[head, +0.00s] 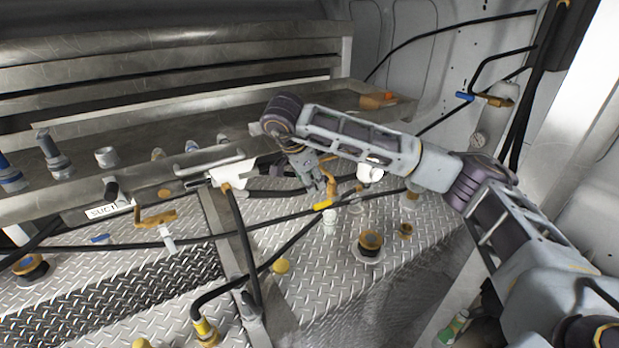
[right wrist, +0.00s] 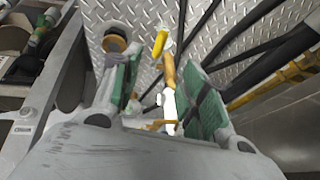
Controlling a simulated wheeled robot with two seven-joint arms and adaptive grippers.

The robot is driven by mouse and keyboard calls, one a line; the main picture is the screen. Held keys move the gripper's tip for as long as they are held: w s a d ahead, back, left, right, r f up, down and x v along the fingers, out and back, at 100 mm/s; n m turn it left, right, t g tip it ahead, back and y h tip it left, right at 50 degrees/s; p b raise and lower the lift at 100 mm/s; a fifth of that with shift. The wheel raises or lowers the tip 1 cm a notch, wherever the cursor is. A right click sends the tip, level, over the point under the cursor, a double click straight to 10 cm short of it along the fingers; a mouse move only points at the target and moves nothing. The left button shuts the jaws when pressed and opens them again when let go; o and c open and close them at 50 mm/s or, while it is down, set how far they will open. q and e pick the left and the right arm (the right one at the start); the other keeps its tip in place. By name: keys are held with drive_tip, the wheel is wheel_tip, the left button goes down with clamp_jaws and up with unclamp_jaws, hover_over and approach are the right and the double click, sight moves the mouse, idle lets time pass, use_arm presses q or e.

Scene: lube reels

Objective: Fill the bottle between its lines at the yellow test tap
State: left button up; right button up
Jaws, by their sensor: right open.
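A yellow handle (head: 323,205) shows on a tap near the middle of the head view, and in the right wrist view (right wrist: 160,43). An orange-brown fitting (head: 331,186) is close to it. My right gripper (head: 314,180) hangs just above these, pointing down. In the right wrist view its green-padded fingers (right wrist: 160,78) are apart. The orange-brown fitting (right wrist: 169,70) and a white part (right wrist: 168,104) appear between them, with no visible grip. A small green and white bottle (head: 452,328), probably the task's bottle, is low at the right. Its fill lines cannot be made out. My left gripper is out of view.
Black hoses (head: 120,243) cross the tread-plate deck (head: 335,268). A metal shelf (head: 215,120) with several fittings runs behind.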

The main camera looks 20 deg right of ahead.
sight(321, 203)
drive_tip(key=shift+p+x, duration=1.3)
drive_tip(key=shift+x, duration=5.5)
drive_tip(key=shift+c, duration=0.3)
clamp_jaws()
